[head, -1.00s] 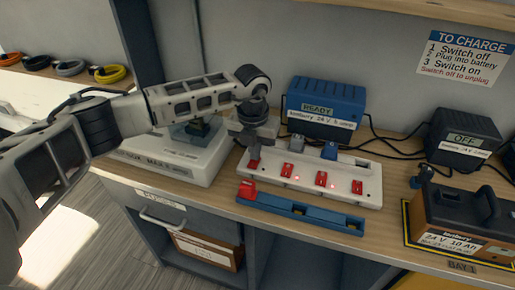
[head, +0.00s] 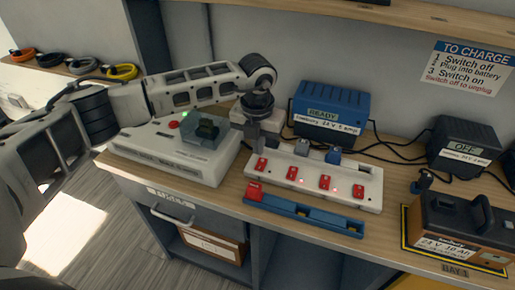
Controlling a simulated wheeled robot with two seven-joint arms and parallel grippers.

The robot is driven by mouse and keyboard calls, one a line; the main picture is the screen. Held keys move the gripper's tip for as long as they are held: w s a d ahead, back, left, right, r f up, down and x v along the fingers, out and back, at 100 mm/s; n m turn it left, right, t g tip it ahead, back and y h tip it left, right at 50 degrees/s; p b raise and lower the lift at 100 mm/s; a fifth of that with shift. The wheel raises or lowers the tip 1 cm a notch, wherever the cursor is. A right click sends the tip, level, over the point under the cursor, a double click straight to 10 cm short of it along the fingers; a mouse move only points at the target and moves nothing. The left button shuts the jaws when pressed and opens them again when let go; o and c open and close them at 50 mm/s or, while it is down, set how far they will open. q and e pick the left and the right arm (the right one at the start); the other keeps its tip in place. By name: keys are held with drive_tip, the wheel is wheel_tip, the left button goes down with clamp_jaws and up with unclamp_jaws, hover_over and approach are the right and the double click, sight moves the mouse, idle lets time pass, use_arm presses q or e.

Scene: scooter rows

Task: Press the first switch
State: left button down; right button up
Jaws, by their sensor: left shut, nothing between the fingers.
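The white power strip (head: 312,186) lies on the wooden bench with a row of red switches along it. The first switch (head: 260,166), at its left end, is red and shows just below my left gripper. My left gripper (head: 257,149) is shut and empty, pointing down, with its tips just above this switch in the picture. I cannot tell whether they touch it. The other red switches, such as the second switch (head: 292,173), stand clear to the right. Small lights glow near some switches. My right gripper is out of view.
A blue READY charger (head: 328,104) and a black OFF charger (head: 464,140) stand behind, with black cables. A blue rail (head: 305,215) lies in front of the strip. A white box (head: 165,150) stands left, under my arm. A battery (head: 460,222) stands at right.

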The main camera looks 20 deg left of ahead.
use_arm(q)
wheel_tip(320, 180, up, 9)
drive_tip(key=b, duration=0.1)
drive_tip(key=shift+s+f, duration=0.2)
drive_tip(key=shift+s, duration=0.2)
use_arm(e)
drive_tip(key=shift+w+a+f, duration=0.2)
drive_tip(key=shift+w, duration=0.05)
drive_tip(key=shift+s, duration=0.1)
use_arm(q)
drive_tip(key=w+b, duration=0.1)
drive_tip(key=b, duration=0.9)
drive_tip(key=shift+w+d+r+t, duration=0.1)
drive_tip(key=shift+w+r+t, duration=0.05)
drive_tip(key=shift+t, duration=0.25)
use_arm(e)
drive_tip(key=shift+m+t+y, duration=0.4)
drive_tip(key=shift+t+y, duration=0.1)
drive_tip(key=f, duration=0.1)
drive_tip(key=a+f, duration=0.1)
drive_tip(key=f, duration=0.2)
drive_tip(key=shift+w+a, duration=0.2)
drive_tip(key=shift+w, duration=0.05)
